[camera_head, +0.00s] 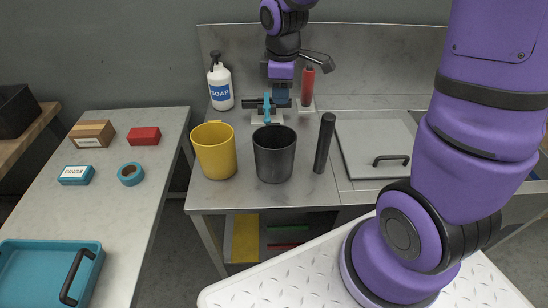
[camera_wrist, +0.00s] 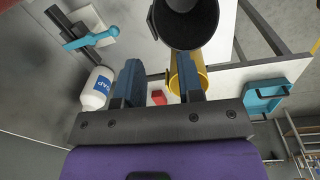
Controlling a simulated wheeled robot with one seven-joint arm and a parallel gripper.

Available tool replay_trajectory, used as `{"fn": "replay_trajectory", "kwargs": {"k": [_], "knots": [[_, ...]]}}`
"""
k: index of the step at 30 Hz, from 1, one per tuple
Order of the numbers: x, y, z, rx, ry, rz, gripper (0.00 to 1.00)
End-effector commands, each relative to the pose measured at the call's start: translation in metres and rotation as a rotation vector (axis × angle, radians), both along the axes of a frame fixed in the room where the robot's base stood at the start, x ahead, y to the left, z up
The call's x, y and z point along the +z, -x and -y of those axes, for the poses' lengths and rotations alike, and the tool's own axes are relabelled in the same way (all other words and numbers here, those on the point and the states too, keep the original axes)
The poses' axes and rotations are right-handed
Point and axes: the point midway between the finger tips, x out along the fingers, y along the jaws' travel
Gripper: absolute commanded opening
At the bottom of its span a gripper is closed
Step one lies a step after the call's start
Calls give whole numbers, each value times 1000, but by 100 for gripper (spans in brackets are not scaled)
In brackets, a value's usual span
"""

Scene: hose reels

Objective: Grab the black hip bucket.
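The black bucket (camera_head: 274,158) stands upright on the metal counter, to the right of a yellow bucket (camera_head: 214,152). In the wrist view the black bucket (camera_wrist: 186,40) is at the top, its open mouth partly showing. My gripper (camera_head: 281,97) is behind the black bucket in the head view, apart from it. In the wrist view its two blue fingers (camera_wrist: 158,68) are spread with nothing held between them. The right finger covers part of the yellow bucket (camera_wrist: 203,68).
A soap bottle (camera_head: 220,84) stands at the back left, and a dark upright cylinder (camera_head: 324,143) is right of the black bucket. A turquoise tool (camera_head: 267,108) and a red bottle (camera_head: 308,86) are near my gripper. A lidded panel (camera_head: 370,140) lies at right.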

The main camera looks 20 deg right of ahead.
Motion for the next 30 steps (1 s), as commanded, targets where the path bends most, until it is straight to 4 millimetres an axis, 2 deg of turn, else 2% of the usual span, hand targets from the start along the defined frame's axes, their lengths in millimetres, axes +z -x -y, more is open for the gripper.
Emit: {"fn": "replay_trajectory", "kwargs": {"k": [1,3,6,14,21,30], "knots": [[-13,-5,-2,36,-3,-20,34],[-27,-9,-5,81,-6,-38,34],[-41,-14,-8,130,-12,-54,34],[-65,-17,-11,178,-17,-71,34],[-98,-18,-11,176,-17,-71,34],[-116,-19,-11,175,-17,-70,34]]}}
